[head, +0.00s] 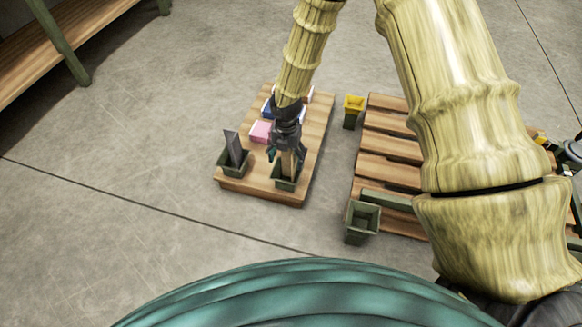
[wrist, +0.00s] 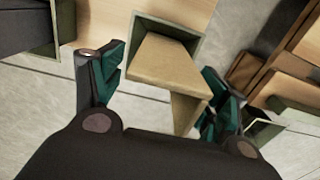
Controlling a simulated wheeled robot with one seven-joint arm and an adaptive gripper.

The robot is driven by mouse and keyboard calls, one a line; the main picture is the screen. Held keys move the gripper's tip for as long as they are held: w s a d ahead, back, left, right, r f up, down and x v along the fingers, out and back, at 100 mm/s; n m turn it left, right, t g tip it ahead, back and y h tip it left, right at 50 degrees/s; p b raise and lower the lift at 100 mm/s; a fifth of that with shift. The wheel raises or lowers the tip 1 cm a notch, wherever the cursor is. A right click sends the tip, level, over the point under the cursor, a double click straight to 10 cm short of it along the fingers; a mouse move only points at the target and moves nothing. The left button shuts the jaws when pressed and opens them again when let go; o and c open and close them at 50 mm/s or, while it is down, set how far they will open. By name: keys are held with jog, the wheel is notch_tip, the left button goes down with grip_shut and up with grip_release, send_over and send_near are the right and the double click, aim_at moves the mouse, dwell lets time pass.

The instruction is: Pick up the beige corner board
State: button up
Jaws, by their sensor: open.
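The beige corner board (wrist: 165,72) stands in a dark green square bin; its angled top shows in the wrist view. In the head view the board (head: 289,163) is partly hidden by my gripper. The green bin (head: 286,184) sits at the near right of a low wooden platform, and its rim shows in the wrist view (wrist: 192,30). My gripper (wrist: 158,88) is open, with one teal-padded finger on each side of the board. In the head view my gripper (head: 283,157) points down over this bin. I cannot tell whether either finger touches the board.
A grey board (head: 233,148) stands in another green bin (head: 224,167) to the left on the wooden platform (head: 250,188). A pink box (head: 260,132) lies behind. A slatted pallet (head: 385,145), a yellow-topped bin (head: 353,110) and an empty green bin (head: 361,225) are to the right.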

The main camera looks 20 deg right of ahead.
jog(key=shift+r, duration=0.1)
jog(key=c, duration=1.2)
